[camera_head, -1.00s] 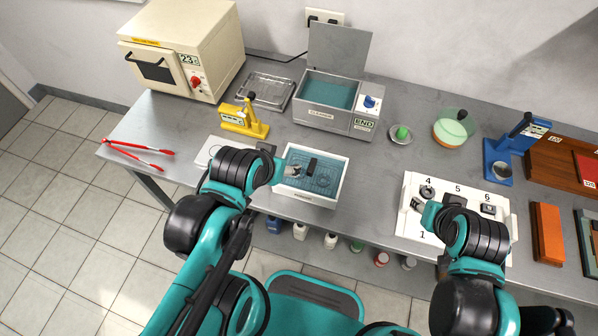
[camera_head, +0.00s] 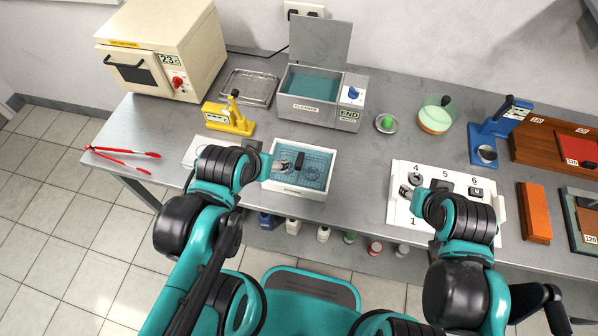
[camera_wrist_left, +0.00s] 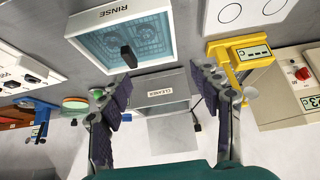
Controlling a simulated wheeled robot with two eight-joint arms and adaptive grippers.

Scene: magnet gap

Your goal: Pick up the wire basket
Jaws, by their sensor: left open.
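The wire basket (camera_head: 313,172) is a fine mesh with a black handle (camera_head: 300,160), sitting in the white rinse tray (camera_head: 295,191) of bluish liquid. In the left wrist view, the mesh basket (camera_wrist_left: 148,38) and its upright black handle (camera_wrist_left: 127,56) show beyond my fingers, inside the tray marked RINSE. My left gripper (camera_head: 282,165) is at the tray's left part, beside the handle. In the left wrist view my left gripper (camera_wrist_left: 160,77) is open, with nothing between its fingers. My right gripper (camera_head: 407,191) is over the left side of the numbered white tray; its jaw opening is unclear.
The open-lidded cleaner (camera_head: 308,108) stands behind the rinse tray. The numbered white tray (camera_head: 440,225) lies to the right. The bench (camera_head: 352,170) is clear between the two white trays.

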